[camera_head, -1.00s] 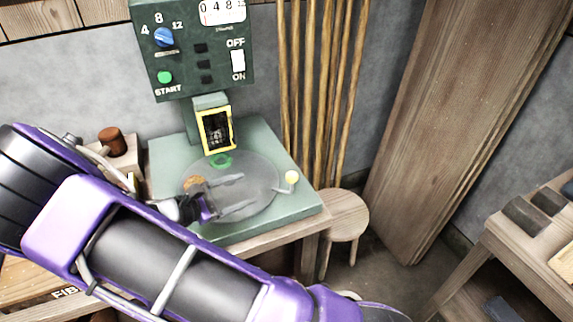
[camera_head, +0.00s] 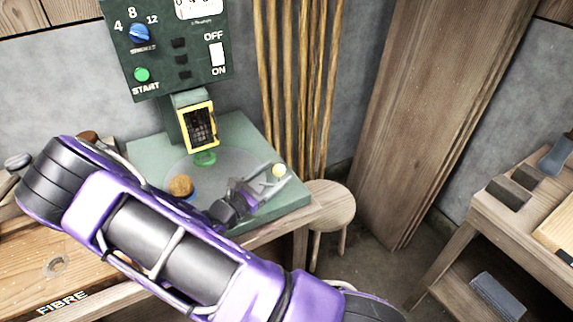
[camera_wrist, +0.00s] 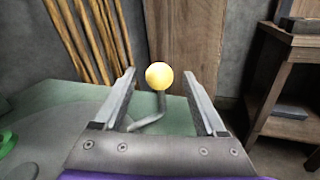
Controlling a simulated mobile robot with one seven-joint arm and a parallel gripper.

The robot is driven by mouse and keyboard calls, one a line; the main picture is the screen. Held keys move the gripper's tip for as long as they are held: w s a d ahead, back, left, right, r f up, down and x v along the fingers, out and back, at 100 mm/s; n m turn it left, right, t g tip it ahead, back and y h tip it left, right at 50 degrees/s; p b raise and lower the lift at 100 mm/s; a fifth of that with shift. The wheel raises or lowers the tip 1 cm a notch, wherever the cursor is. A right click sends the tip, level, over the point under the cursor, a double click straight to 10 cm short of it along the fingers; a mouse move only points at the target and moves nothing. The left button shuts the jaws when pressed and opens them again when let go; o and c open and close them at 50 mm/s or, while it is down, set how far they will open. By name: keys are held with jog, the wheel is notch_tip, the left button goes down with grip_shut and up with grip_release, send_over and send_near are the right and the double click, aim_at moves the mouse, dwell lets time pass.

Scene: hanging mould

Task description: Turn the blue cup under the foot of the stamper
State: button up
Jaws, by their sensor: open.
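The stamper (camera_head: 165,50) is a dark green machine with a yellow-framed window (camera_head: 199,126). Under it lies a round, see-through-looking turntable (camera_head: 190,170) on a green base. A green ring-shaped piece (camera_head: 205,158) sits at the disc's back, below the window, and a brown round piece (camera_head: 181,187) at its left. A bent grey lever with a yellow ball knob (camera_head: 279,170) stands at the right side. My gripper (camera_head: 275,178) is open at the knob; in the wrist view the knob (camera_wrist: 159,76) shows between the fingertips, apart from both.
The panel has a blue dial (camera_head: 139,33), a green START button (camera_head: 141,75) and a white OFF/ON switch (camera_head: 218,54). Wooden poles (camera_head: 290,90) lean behind. A round stool (camera_head: 330,205) stands right of the bench, and another table (camera_head: 500,215) stands farther right.

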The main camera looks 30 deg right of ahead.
jog(key=x, duration=0.5)
jog(key=shift+w+d, duration=0.2)
jog(key=shift+d, duration=0.15)
grip_shut()
dwell(1.1)
